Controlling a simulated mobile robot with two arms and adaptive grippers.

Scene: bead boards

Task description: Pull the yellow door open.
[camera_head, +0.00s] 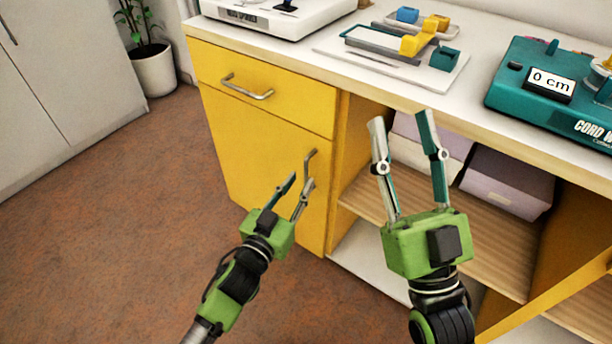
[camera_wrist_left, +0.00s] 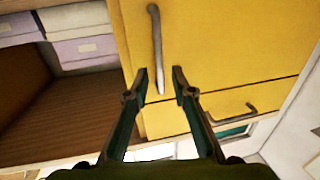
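The yellow door (camera_head: 250,150) sits below a yellow drawer and looks shut, flush with the cabinet front. Its upright metal handle (camera_head: 311,158) is near the door's right edge. In the left wrist view the door (camera_wrist_left: 225,40) fills the upper right, and the handle (camera_wrist_left: 157,45) runs down between the fingers. My left gripper (camera_head: 300,180) is open at the handle, fingers on either side of its line; I cannot tell whether they touch it. My right gripper (camera_head: 400,120) is open and empty in front of the open shelf to the right.
The drawer (camera_head: 300,98) has its own handle (camera_head: 247,87). Lilac boxes (camera_head: 507,182) stand on the wooden shelf (camera_head: 480,250). The countertop (camera_head: 330,70) carries a teal device (camera_head: 555,90) and trays. Floor (camera_head: 100,230) is clear at left; a potted plant (camera_head: 153,70) stands behind.

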